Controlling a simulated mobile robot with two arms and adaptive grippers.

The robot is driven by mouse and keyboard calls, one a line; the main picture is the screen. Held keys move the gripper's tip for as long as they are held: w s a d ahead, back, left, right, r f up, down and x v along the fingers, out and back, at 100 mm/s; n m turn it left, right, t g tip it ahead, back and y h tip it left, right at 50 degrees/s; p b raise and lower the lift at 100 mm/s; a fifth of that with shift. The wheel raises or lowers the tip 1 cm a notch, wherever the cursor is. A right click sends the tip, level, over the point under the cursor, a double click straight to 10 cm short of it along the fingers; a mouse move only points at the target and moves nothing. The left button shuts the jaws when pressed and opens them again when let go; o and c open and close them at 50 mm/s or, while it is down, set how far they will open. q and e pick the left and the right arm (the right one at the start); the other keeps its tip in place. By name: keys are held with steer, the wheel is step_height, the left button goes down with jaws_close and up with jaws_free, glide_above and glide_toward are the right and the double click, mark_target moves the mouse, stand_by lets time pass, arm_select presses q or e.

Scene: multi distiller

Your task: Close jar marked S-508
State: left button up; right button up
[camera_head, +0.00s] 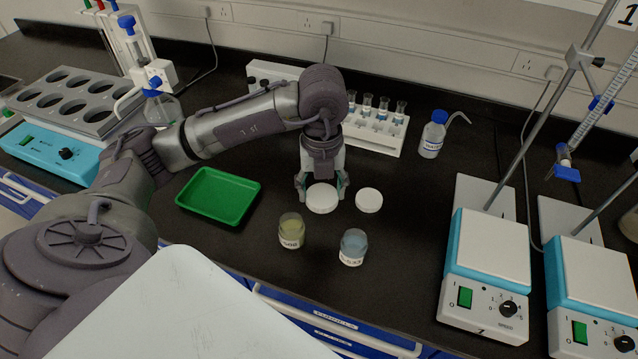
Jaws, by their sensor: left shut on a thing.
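Two small open jars stand near the bench's front edge. The left jar (291,232) holds yellowish liquid, and its label seems to end in 508. The right jar (353,247) holds bluish liquid; its label is too small to read surely. Two white round lids lie behind them. My left gripper (322,194) points down with its fingers on both sides of the left lid (322,200) and is shut on it, at or just above the bench. The other lid (369,200) lies free to the right. My right gripper is not in view.
A green tray (218,195) lies left of the jars. A vial rack (375,135) and a wash bottle (432,135) stand behind. Hotplate stirrers (487,262) with rods and a burette stand right. The bench around the jars is clear.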

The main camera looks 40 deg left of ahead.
mark_target(330, 205)
arm_select(q)
steer(key=m, duration=0.2)
steer(key=d+m, duration=0.1)
steer(key=m, duration=0.3)
steer(key=shift+s+d, duration=0.15)
steer(key=shift+s, duration=0.15)
steer(key=m, duration=0.4)
steer(key=d+m, duration=0.1)
steer(key=m, duration=0.1)
steer(key=shift+s+r+m, duration=0.1)
steer(key=shift+s+m, duration=0.2)
steer(key=shift+m, duration=0.1)
steer(key=m, duration=0.3)
steer(key=shift+s+d, duration=0.15)
steer(key=shift+d, duration=0.15)
steer(key=s+d+m, duration=0.1)
steer(key=m, duration=0.8)
steer(key=s+d+m, duration=0.1)
steer(key=m, duration=0.8)
steer(key=s+d+m, duration=0.1)
steer(key=m, duration=0.9)
steer(key=shift+s+d, duration=0.3)
steer(key=shift+d, duration=0.1)
